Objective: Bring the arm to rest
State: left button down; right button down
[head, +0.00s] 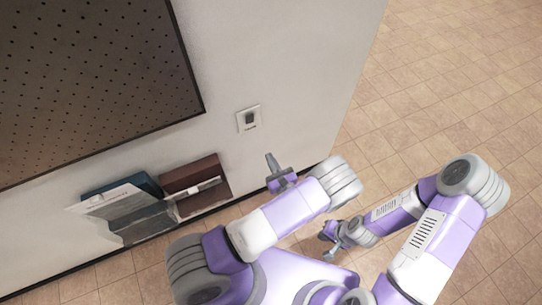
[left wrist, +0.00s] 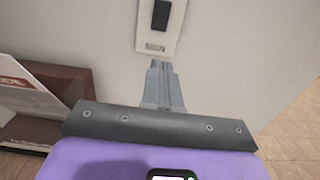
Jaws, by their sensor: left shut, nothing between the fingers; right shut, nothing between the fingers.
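My left gripper (head: 272,161) is shut and empty in the head view, in front of the white wall just below the wall switch. In the left wrist view its closed fingers (left wrist: 160,75) point at the wall below the switch plate, and I cannot tell whether they touch it. My right gripper (head: 334,248) is shut and empty, low over the tiled floor to the right of the wall, with its arm folded.
A white switch plate with a dark rocker (head: 249,119) is on the wall; it also shows in the left wrist view (left wrist: 161,14). A brown wall box (head: 208,169) and a teal holder with papers (head: 146,184) are at lower left. A pegboard (head: 90,80) hangs above. Tiled floor at right is clear.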

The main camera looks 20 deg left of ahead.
pick_arm(q)
jog(key=s+a+f+n+g, duration=0.4)
jog(key=s+f+g, duration=0.1)
jog(key=s+g, duration=0.2)
jog(key=s+a+f+n+g, duration=0.4)
jog(key=s+a+g, duration=0.1)
jog(key=s+g, duration=0.15)
jog(key=s+d+f+n+g+h, duration=0.2)
jog(key=s+n+g+h, duration=0.1)
jog(key=s, duration=0.2)
jog(key=s+d+f+n+g+h, duration=0.2)
jog(key=s+n+h, duration=0.2)
jog(key=s+d+n+h, duration=0.2)
jog(key=d+n+h, duration=0.3)
jog(key=d+h, duration=0.15)
jog(key=w+d+r+n+t+h, duration=0.2)
jog(key=w+n+t, duration=0.3)
jog(key=w+n, duration=0.3)
jog(key=shift+d+r+n+t+h, duration=0.35)
jog(key=shift+d+n+h, duration=0.3)
jog(key=shift+n, duration=0.35)
